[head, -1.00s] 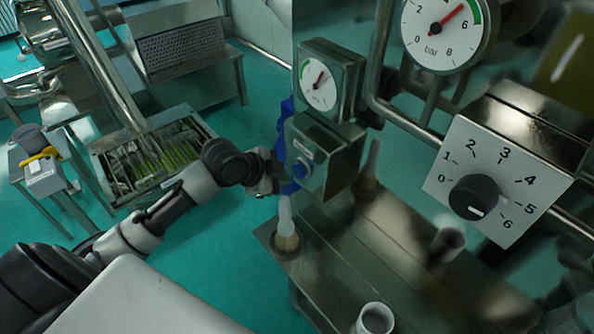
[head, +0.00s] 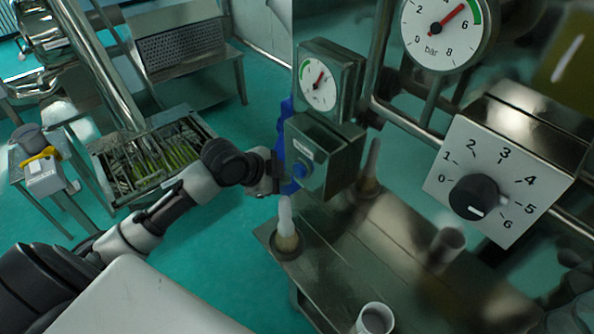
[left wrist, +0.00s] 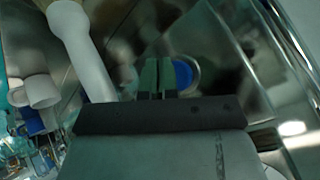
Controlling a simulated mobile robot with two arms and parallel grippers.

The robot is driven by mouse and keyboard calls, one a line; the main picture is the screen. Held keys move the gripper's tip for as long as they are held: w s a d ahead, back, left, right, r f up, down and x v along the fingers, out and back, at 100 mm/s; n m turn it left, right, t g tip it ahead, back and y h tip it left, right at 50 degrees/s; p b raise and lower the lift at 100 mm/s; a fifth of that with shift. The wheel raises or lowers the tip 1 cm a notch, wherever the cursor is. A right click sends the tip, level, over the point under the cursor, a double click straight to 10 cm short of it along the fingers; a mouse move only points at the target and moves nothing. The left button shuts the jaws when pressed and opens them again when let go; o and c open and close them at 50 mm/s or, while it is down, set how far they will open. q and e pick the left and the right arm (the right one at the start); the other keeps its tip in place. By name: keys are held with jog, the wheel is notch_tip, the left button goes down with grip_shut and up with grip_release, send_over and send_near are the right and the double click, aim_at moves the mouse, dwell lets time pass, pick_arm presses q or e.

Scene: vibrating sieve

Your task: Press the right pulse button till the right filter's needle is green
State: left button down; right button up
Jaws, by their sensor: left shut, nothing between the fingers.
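A blue button (head: 300,170) sits on the front of a metal box (head: 331,158). A small white gauge (head: 314,88) is mounted above the box. Its red needle points up and right, outside the green arc on the dial's left side. My left gripper (head: 284,181) is shut and empty, at the left of the button. In the left wrist view its closed fingertips (left wrist: 158,78) overlap the left edge of the blue button (left wrist: 183,74). I cannot tell whether they touch it. My right gripper is not in view.
A large bar gauge (head: 441,31) and a numbered dial knob (head: 473,197) are at the right. A white nozzle (head: 286,216) stands below the button box, near my gripper. Open green floor (head: 233,240) lies at the left.

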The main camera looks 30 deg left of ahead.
pick_arm(q)
jog(key=shift+w, duration=0.1)
jog(key=shift+w+d, duration=0.2)
jog(key=shift+w, duration=0.1)
jog(key=shift+w+d, duration=0.15)
jog(key=shift+w, duration=0.25)
dwell(0.8)
jog(key=shift+s, duration=0.1)
jog(key=shift+s+a, duration=0.3)
jog(key=shift+s, duration=0.45)
jog(key=shift+s+a, duration=0.35)
jog(key=shift+s, duration=0.4)
jog(key=shift+s+a, duration=0.3)
jog(key=shift+s, duration=0.5)
jog(key=shift+s+a, duration=0.35)
jog(key=shift+s, duration=0.4)
